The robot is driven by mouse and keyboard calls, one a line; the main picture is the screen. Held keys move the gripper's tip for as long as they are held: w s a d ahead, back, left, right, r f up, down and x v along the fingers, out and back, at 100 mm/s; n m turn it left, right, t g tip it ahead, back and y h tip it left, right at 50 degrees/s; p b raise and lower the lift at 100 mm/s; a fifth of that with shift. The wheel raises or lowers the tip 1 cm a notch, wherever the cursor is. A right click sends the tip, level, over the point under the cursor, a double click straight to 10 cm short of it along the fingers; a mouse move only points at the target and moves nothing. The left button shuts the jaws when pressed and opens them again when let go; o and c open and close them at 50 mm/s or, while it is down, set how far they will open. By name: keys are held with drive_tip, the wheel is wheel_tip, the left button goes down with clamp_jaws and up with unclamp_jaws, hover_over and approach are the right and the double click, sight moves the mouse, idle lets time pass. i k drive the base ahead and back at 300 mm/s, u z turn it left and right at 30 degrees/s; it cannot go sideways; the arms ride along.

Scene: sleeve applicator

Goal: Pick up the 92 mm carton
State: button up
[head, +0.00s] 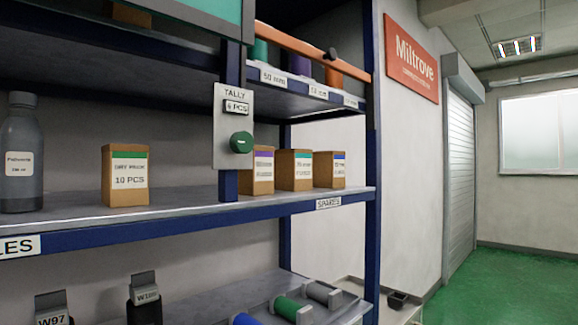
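Three brown cartons stand in a row on the middle shelf above the SPARES label. The left carton (263,172) has a purple stripe and is partly hidden by the tally plate. The middle carton (294,171) has a teal stripe, and the right carton (331,171) has a blue stripe. Their small print is too blurred to tell which is 92 mm. Another carton (126,176) with a green stripe and "10 PCS" stands farther left on the same shelf. My gripper is not in view.
A tally plate (233,108) with a green knob hangs on the blue post before the shelf. A grey bottle (20,150) stands at far left. An orange bar (310,52) crosses the upper shelf's spools. Rolls (287,308) lie below. Green floor (500,285) is open at right.

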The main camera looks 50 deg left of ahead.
sight(258, 182)
drive_tip(key=z, duration=0.95)
drive_tip(key=i, duration=0.75)
drive_tip(key=u, duration=2.95)
